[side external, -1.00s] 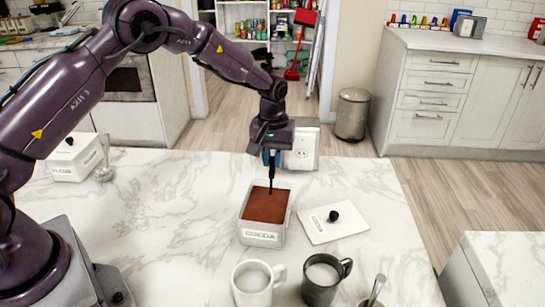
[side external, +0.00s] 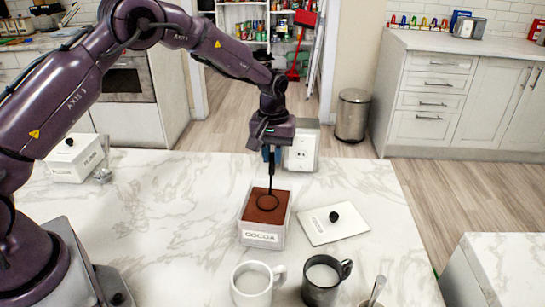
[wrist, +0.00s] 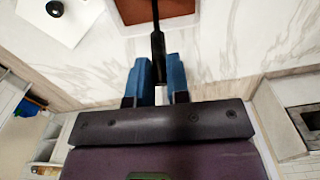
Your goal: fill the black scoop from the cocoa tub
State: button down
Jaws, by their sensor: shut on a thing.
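The white cocoa tub (side external: 262,238) stands open on the marble counter, with brown cocoa (side external: 255,212) inside; part of it shows at the top of the wrist view (wrist: 160,17). My gripper (side external: 271,160) is above the tub's back side, its blue fingers shut on the handle of the black scoop (side external: 270,180). The handle hangs down, and also shows between the fingers in the wrist view (wrist: 157,42). The scoop's round bowl appears as a dark ring over the cocoa, brown inside its outline. I cannot tell whether it holds cocoa or touches the surface.
The tub's white lid (side external: 315,228) with a black knob lies to its right. A white mug (side external: 250,288) and a dark mug (side external: 318,292) stand in front. A white outlet box (side external: 302,150) stands close behind the gripper. A flour tub (side external: 72,168) is at the left.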

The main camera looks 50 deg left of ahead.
jog(key=shift+r, duration=3.25)
